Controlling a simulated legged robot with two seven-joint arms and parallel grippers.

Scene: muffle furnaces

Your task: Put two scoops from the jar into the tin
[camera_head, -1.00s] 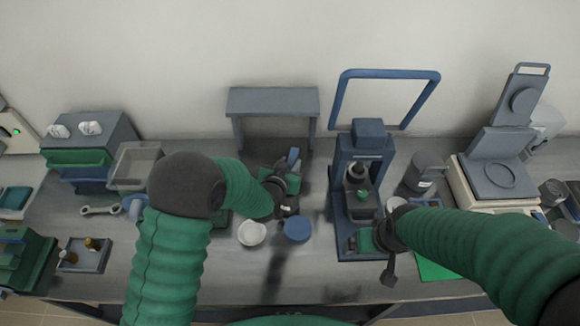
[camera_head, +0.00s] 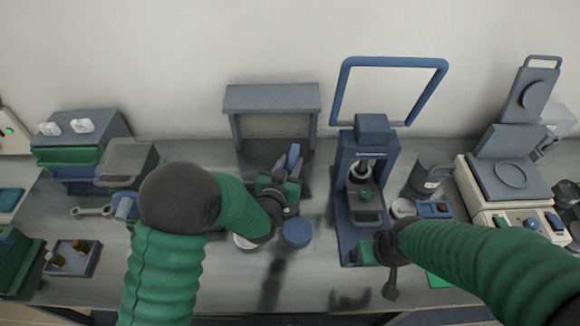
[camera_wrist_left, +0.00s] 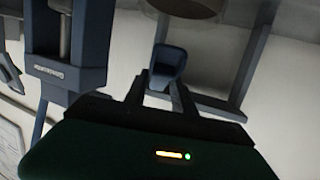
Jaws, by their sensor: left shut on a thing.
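My left gripper (camera_head: 280,188) is shut on a blue-grey scoop (camera_head: 293,157), which sticks up between its fingers. The scoop's cup (camera_wrist_left: 168,66) also shows in the left wrist view. A pale round vessel (camera_head: 243,242) is partly hidden under my left wrist, and a round blue lid-like piece (camera_head: 297,232) lies just right of it. A grey labelled canister (camera_head: 427,172) stands right of the press. I cannot tell for sure which vessel is the jar or the tin. My right gripper (camera_head: 384,250) is low beside the press; its jaws are unclear.
The blue press (camera_head: 362,185) stands right of my left gripper. A grey stand (camera_head: 272,98) is behind it. A balance-like device (camera_head: 505,180) is at the right. A small tray (camera_head: 72,258) and drawers (camera_head: 75,155) are at the left. The front middle bench is clear.

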